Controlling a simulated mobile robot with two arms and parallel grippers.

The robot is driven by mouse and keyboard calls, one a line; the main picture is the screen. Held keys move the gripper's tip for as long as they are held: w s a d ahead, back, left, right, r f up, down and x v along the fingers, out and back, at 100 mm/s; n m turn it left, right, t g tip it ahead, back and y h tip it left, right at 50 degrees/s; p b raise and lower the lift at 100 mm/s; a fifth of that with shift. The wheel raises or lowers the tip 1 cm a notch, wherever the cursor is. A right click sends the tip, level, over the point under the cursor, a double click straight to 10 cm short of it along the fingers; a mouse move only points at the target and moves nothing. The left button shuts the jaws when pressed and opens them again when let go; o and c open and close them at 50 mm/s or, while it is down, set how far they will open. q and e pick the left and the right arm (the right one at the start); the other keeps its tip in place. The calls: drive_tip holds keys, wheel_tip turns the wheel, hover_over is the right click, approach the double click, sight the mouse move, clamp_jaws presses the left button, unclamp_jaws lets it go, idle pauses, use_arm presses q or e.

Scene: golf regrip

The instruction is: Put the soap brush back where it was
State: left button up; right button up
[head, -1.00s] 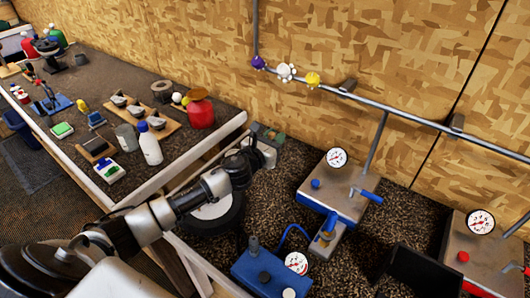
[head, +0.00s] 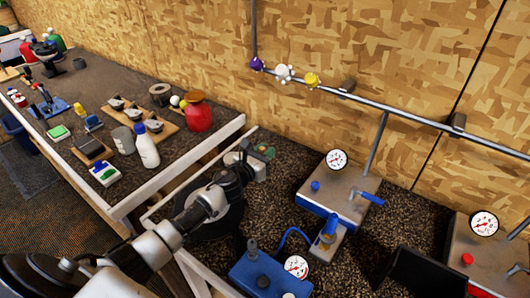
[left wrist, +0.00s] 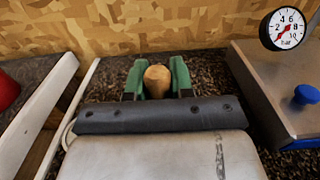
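My left gripper (head: 264,152) is above the dark speckled surface, just right of the wooden bench's end in the head view. In the left wrist view its two green fingers (left wrist: 158,78) stand on both sides of a tan, rounded wooden piece (left wrist: 157,80), apparently touching it. This looks like the handle of the soap brush. The rest of the brush is hidden behind the gripper's dark front edge. In the head view the brush is too small to make out clearly. My right gripper is not in view.
The bench (head: 185,165) at left holds a white bottle (head: 147,148), a red pot (head: 199,117) and several tools. A blue-and-grey gauge unit (head: 335,190) stands right of the gripper. A blue box (head: 257,275) is in front, and a black bin (head: 412,275) is lower right.

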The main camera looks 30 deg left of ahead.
use_arm(q)
drive_tip(key=o, duration=0.4)
drive_tip(key=s, duration=0.3)
drive_tip(key=s+a+b, duration=0.1)
drive_tip(key=s, duration=0.6)
drive_tip(key=shift+s+a, duration=0.15)
drive_tip(key=shift+a, duration=0.05)
drive_tip(key=shift+s+a+r+b, duration=0.1)
drive_tip(key=shift+s+r+b, duration=0.15)
drive_tip(key=shift+s, duration=0.55)
